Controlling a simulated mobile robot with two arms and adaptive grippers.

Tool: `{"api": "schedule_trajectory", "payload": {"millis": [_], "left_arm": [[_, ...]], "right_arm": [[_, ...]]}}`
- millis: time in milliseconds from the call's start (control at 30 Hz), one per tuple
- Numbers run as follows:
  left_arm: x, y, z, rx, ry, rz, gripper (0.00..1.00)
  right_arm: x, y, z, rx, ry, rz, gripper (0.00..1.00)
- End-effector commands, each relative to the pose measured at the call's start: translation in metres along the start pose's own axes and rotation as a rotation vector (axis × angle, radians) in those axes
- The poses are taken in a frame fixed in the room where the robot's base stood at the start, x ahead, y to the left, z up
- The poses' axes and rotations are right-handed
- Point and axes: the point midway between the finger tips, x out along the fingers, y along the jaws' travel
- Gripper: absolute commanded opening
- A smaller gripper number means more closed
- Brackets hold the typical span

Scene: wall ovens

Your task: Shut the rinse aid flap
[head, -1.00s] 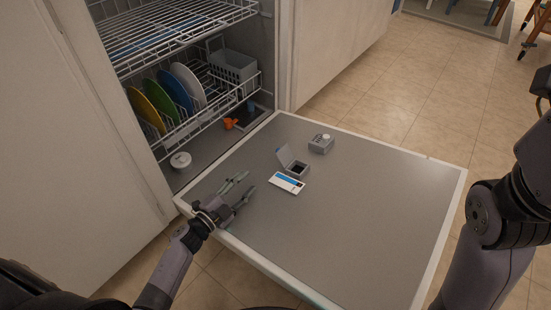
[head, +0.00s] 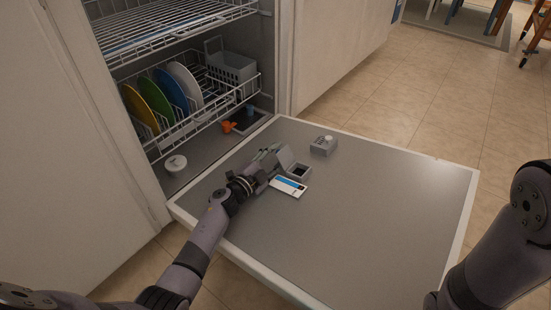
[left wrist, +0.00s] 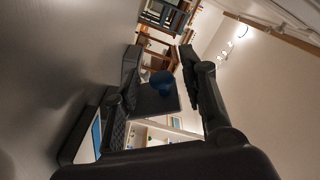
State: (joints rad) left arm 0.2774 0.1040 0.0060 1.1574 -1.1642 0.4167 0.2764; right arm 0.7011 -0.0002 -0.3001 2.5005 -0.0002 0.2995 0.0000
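The open dishwasher door (head: 370,215) lies flat. On it is a small grey dispenser box (head: 300,171) with a dark opening and its flap (head: 285,157) standing up and tilted back. A second grey box with a round white knob (head: 323,145) sits behind it, to the right. My left gripper (head: 270,154) is low over the door, close beside the raised flap on its left; contact cannot be told. In the left wrist view my left gripper (left wrist: 160,72) has its fingers spread, with a grey panel, likely the flap, showing between them. My right gripper is out of view.
A white and blue packet (head: 288,187) lies in front of the dispenser box. The lower rack (head: 205,112) holds several plates and a grey basket. A white cap (head: 175,164) sits on the tub floor. The right half of the door is clear.

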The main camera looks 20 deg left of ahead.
Motion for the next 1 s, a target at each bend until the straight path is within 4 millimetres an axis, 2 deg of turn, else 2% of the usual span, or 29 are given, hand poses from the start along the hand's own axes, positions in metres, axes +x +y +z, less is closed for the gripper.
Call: {"api": "schedule_trajectory", "payload": {"millis": [167, 733, 1000], "left_arm": [[0.0001, -0.0001, -0.0003, 0.000, 0.000, 0.000, 0.39], [-0.0004, 0.0007, -0.0001, -0.001, 0.000, 0.001, 0.01], [-0.0006, 0.0011, -0.0003, 0.006, 0.000, 0.002, 0.00]], "right_arm": [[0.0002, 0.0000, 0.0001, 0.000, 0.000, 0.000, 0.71], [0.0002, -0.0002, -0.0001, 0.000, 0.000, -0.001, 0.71], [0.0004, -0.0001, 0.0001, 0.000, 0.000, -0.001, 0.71]]}}
